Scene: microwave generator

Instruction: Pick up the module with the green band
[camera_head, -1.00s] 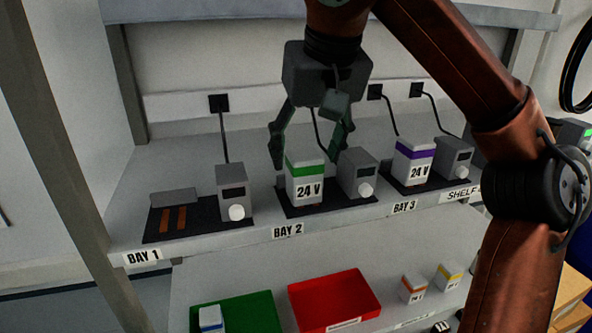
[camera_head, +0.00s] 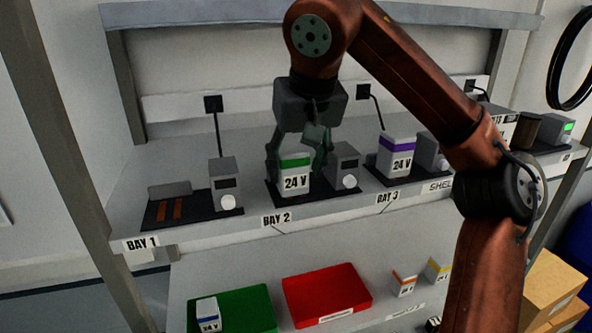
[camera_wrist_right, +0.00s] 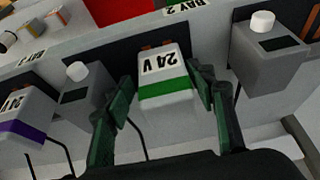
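The module with the green band (camera_head: 295,180) is a white block marked 24 V, standing upright on the dark plate of Bay 2. It also shows in the right wrist view (camera_wrist_right: 165,90), label upside down. My right gripper (camera_head: 297,168) is lowered over it from above, with one finger on each side. In the right wrist view the gripper (camera_wrist_right: 163,95) looks open, with a small gap at the left finger; the right finger is very close to the module, and I cannot tell if it touches. My left gripper is not in view.
Grey knobbed boxes stand beside the module (camera_head: 343,168) and in Bay 1 (camera_head: 225,185). A purple-banded module (camera_head: 397,155) stands in Bay 3. Bay 1's plate (camera_head: 190,235) has an empty slot area. Below are a green tray (camera_head: 245,300) and a red tray (camera_head: 325,295).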

